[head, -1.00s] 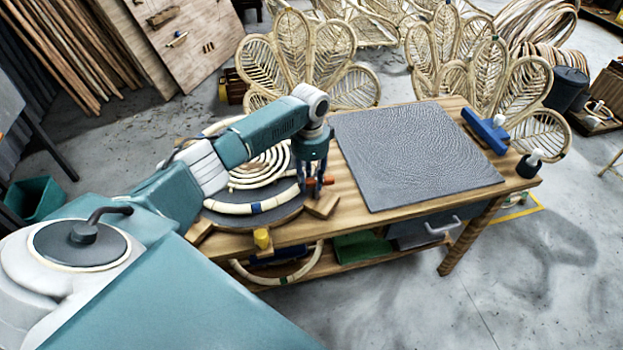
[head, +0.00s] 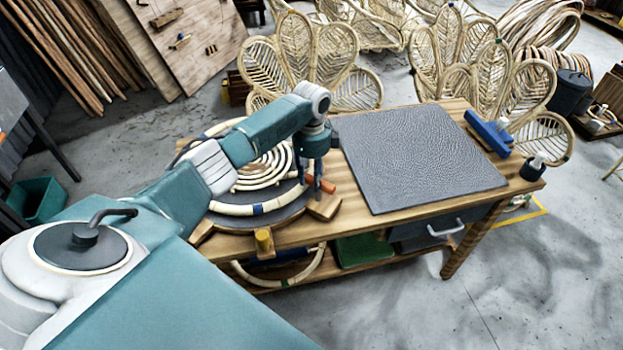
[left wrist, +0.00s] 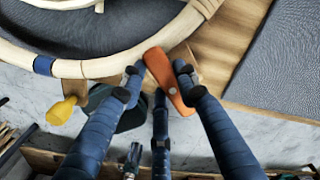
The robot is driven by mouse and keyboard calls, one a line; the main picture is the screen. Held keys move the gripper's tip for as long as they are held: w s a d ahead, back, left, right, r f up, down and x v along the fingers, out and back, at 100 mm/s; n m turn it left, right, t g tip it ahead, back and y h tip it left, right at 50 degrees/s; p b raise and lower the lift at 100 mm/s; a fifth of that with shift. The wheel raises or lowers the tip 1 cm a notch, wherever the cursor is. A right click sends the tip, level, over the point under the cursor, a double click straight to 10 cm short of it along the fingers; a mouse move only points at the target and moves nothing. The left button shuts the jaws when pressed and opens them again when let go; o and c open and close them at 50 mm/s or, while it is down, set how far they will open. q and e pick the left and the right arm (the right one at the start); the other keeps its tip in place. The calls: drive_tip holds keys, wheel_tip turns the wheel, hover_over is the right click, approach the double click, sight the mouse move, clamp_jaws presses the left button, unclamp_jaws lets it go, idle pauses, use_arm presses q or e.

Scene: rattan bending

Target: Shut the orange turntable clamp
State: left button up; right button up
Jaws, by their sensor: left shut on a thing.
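The orange turntable clamp (head: 325,185) is at the right front rim of the round dark turntable (head: 290,212), which carries a coiled rattan ring (head: 236,208). In the left wrist view the clamp (left wrist: 165,76) is a flat orange lever lying at a slant, its upper end beside the pale ring. My left gripper (head: 317,187) points down at the clamp. In the left wrist view its blue fingers (left wrist: 160,90) are shut around the lever, with one finger below it. The finger contact is partly hidden. My right gripper is not in view.
A yellow-tipped clamp (head: 264,240) is on the turntable's front edge. A grey textured mat (head: 420,155) covers the right part of the wooden table (head: 350,228).

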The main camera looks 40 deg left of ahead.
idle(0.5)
use_arm(q)
drive_tip(key=o, duration=1.2)
wheel_tip(320, 180, up, 12)
drive_tip(key=shift+r, duration=0.1)
